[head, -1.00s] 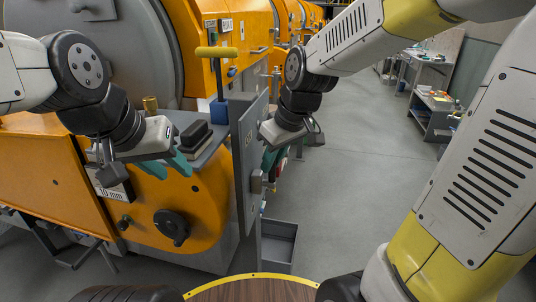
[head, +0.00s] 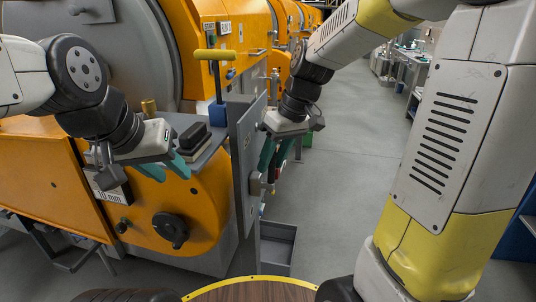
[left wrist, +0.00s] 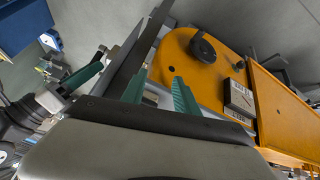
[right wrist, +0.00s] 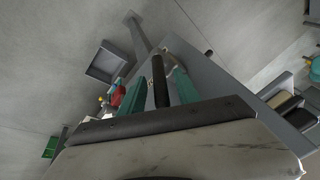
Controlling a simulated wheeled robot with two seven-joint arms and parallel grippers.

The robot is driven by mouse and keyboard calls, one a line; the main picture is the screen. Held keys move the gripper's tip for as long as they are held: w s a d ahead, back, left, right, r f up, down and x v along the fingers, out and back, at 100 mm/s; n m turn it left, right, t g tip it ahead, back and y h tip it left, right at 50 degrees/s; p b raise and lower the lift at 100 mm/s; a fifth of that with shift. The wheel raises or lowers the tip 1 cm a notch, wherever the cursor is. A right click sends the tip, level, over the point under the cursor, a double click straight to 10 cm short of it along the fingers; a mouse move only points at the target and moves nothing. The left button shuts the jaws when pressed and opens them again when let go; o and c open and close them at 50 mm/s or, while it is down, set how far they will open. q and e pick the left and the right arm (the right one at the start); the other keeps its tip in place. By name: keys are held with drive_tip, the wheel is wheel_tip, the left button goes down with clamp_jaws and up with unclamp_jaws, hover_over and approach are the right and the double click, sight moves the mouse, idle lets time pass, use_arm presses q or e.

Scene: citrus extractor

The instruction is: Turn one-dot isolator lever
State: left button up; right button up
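A dark lever-like bar (right wrist: 160,80) lies between the two green fingers of my right gripper (right wrist: 158,88) in the right wrist view; I cannot make out dots on it. The fingers stand apart on either side of it, with no clear contact. In the head view my right gripper (head: 272,155) points down just right of the upright grey panel (head: 240,160). A grey box-like fitting (head: 256,184) sits on the panel's right side, below the gripper. A red part (right wrist: 117,97) shows beside the left finger. My left gripper (head: 168,170) is open and empty above the orange housing.
A black knob (head: 171,229) is on the orange housing (head: 205,205). A black-topped block (head: 193,138) lies on the grey ledge. A grey bin (head: 277,245) is on the floor; the aisle at right is clear.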

drive_tip(key=shift+r, duration=0.1)
drive_tip(key=v, duration=0.7)
drive_tip(key=shift+r, duration=0.35)
drive_tip(key=shift+d, duration=0.1)
